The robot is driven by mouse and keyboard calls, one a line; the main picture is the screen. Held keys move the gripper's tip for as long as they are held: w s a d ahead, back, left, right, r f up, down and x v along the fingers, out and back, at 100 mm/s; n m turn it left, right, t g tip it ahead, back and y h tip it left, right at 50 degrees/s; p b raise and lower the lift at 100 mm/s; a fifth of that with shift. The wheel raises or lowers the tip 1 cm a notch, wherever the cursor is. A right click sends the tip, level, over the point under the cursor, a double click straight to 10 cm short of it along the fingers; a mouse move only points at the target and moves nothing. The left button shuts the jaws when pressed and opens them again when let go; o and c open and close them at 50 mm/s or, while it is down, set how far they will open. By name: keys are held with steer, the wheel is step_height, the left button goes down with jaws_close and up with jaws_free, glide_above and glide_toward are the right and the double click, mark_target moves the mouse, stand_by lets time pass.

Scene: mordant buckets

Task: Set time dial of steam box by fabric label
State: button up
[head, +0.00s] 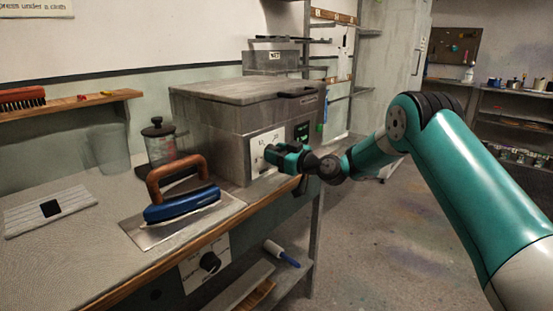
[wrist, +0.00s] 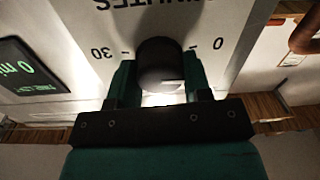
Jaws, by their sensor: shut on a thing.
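The steam box (head: 215,125) is a grey lidded box on the bench. Its front has a white dial panel (head: 262,143) and a dark display with green characters (head: 302,131). My gripper (head: 272,153) is at this panel. In the wrist view, my gripper (wrist: 160,88) is shut on the dark round time dial (wrist: 160,60), one finger on each side. The panel's printed "MINUTES", "30" and "0" appear upside down around the dial. The display (wrist: 30,68) shows a green "0 mi", its end cut off. I cannot make out a fabric label.
Open floor (head: 385,240) lies to the right.

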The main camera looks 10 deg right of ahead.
steer(key=m+b, duration=0.1)
steer(key=m, duration=0.4)
steer(key=shift+m+b, duration=0.3)
steer(key=shift+m, duration=2.3)
steer(key=o, duration=0.9)
steer(key=b+v, duration=0.3)
steer(key=v, duration=1.4)
steer(key=shift+s, duration=0.2)
steer(key=shift+f, duration=0.1)
